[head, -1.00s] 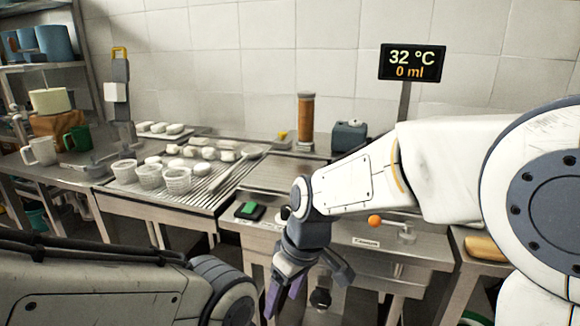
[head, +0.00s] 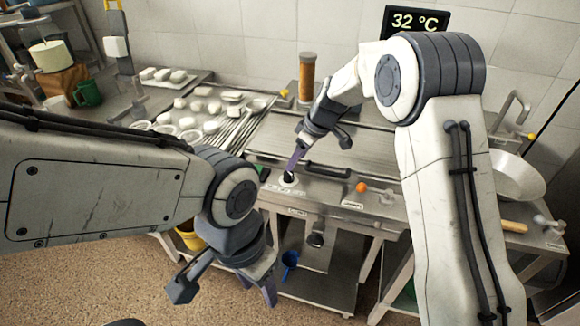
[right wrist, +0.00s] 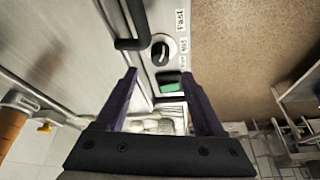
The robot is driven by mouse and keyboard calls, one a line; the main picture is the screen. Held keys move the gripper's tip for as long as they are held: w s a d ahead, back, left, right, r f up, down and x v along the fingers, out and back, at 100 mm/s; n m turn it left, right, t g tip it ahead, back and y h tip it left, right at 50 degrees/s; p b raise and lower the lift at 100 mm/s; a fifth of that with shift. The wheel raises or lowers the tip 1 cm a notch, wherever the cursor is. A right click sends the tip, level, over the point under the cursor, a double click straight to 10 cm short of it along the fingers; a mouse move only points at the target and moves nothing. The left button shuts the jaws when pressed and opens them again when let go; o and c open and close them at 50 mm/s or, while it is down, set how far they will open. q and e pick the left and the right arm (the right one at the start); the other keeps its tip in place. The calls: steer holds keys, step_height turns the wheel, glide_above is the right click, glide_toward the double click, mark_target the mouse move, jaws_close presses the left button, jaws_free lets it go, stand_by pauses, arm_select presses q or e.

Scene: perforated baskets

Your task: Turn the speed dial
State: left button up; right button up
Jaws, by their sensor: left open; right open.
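The speed dial (head: 289,179) is a dark knob on a pale round base on the steel machine's front ledge. In the right wrist view the dial (right wrist: 160,53) has a white pointer line, with speed labels beside it, one reading "Fast" (right wrist: 180,19). My right gripper (head: 318,152) is open just above the dial, one purple finger close to it. In the wrist view its open fingertips (right wrist: 158,76) point toward the dial, which lies just beyond them, not between them. I cannot tell whether a finger touches it. My left gripper (head: 223,290) is open, low and empty over the floor.
A green switch (right wrist: 168,86) sits beside the dial. A black handle (right wrist: 130,44) lies close on the other side; it also shows in the head view (head: 326,171). An orange ball knob (head: 361,187) is to the right. White perforated baskets and dough pieces (head: 205,107) are at left.

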mark_target(290, 173)
steer(key=p+x, duration=0.1)
steer(key=x, duration=0.5)
steer(key=shift+w+a+f, duration=0.1)
steer(key=shift+a+f, duration=0.1)
steer(key=shift+f, duration=0.1)
jaws_close()
